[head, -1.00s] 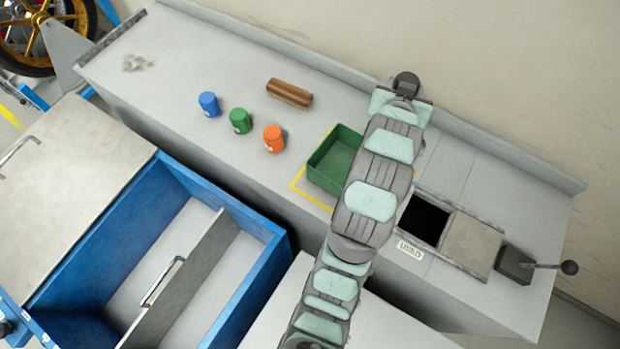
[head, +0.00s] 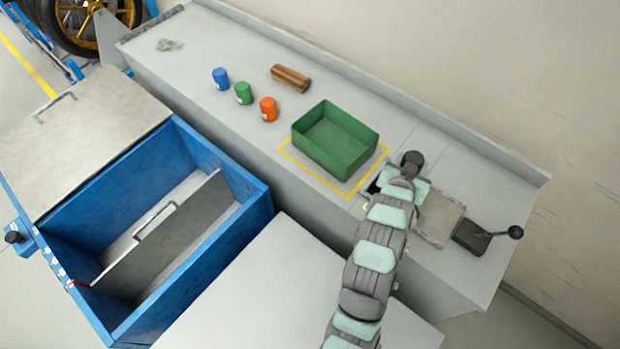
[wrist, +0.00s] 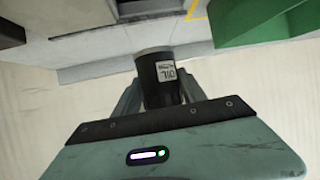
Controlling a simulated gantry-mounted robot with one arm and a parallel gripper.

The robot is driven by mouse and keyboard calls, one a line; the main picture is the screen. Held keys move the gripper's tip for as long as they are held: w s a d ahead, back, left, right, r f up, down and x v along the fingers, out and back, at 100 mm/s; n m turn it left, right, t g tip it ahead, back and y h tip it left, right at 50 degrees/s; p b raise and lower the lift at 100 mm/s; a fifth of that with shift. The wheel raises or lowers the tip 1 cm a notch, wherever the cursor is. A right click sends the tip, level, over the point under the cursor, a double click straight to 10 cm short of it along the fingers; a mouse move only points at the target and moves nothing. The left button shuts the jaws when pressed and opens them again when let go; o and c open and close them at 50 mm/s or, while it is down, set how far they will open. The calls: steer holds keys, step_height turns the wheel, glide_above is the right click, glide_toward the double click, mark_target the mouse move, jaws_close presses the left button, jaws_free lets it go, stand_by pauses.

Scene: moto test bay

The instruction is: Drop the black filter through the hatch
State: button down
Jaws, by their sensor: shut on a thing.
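My gripper (wrist: 158,100) is shut on the black filter (wrist: 160,72), a dark cylinder with a white OIL label and a paler grey end, seen in the wrist view. In the head view my arm's end (head: 408,180) is above the bench by the hatch. The arm hides most of the hatch opening; only a dark sliver (head: 376,184) shows at its left. The grey hatch cover (head: 438,218) lies to the right of the opening. My fingertips are hidden in the head view, and I cannot tell the filter's height above the hatch.
A green bin (head: 350,160) stands inside a yellow outline left of the hatch. A black-knobbed lever (head: 485,236) is to the right. Blue (head: 221,78), green (head: 243,93) and orange (head: 268,109) canisters and a brown roll (head: 291,78) stand or lie further left.

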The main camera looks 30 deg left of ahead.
steer(key=shift+s+d+f, duration=0.1)
steer(key=shift+d+f, duration=0.05)
steer(key=shift+f+b, duration=0.3)
steer(key=shift+f, duration=0.15)
step_height(320, 180, down, 5)
steer(key=shift+r+b, duration=0.1)
steer(key=shift+b, duration=0.9)
steer(key=c, duration=0.6)
jaws_free()
